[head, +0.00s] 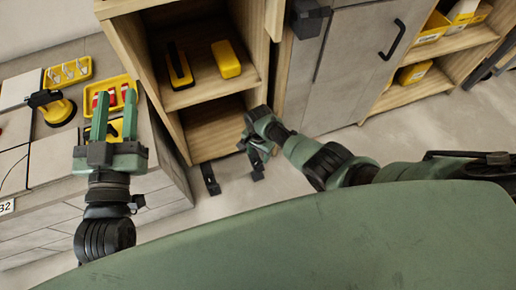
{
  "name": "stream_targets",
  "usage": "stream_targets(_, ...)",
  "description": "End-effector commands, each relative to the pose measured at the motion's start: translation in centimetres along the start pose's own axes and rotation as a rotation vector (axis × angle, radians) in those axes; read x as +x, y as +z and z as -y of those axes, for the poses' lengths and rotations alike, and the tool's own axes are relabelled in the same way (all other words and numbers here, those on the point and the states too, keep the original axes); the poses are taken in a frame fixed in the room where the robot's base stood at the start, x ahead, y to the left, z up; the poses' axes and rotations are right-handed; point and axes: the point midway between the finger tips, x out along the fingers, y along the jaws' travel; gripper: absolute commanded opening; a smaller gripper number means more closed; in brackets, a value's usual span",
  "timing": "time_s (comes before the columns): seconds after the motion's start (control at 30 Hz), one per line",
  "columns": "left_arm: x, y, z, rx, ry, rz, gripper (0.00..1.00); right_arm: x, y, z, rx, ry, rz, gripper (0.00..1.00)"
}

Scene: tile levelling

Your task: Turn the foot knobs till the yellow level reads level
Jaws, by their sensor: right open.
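My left gripper (115,110) hangs over the right end of the tiled bench at the left, its two green fingers apart. A yellow and black thing (116,127) shows between its fingers; whether this is the level I cannot tell. My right gripper (234,174) is open and empty, with its dark fingertips wide apart, low in front of the wooden shelf unit. I cannot make out any foot knobs. Pale tiles (52,157) lie on the bench, some with dark gaps between them.
A yellow suction lifter (58,111) stands on the tiles. Two yellow trays, one with white pieces (68,74) and one with red pieces (122,84), lie behind. The open shelf (205,92) holds two yellow items. Grey cabinets stand right; the floor (430,125) there is clear.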

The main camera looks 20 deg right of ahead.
Motion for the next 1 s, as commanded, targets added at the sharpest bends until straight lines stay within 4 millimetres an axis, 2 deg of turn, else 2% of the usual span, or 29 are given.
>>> stream_targets(0.2,-0.8,4.0,0.6,0.005,-0.012,0.224,0.36,-1.4,0.0,-0.1,0.001,0.001,0.001,0.55)
stream_targets(0.4,-1.6,5.8,0.8,0.007,-0.018,0.32,0.36,-1.8,0.0,-0.1,0.001,0.002,0.0,0.55)
stream_targets(1.0,-1.7,6.1,0.8,0.007,-0.019,0.331,0.36,-1.8,0.0,-0.1,0.0,0.001,0.0,0.55)
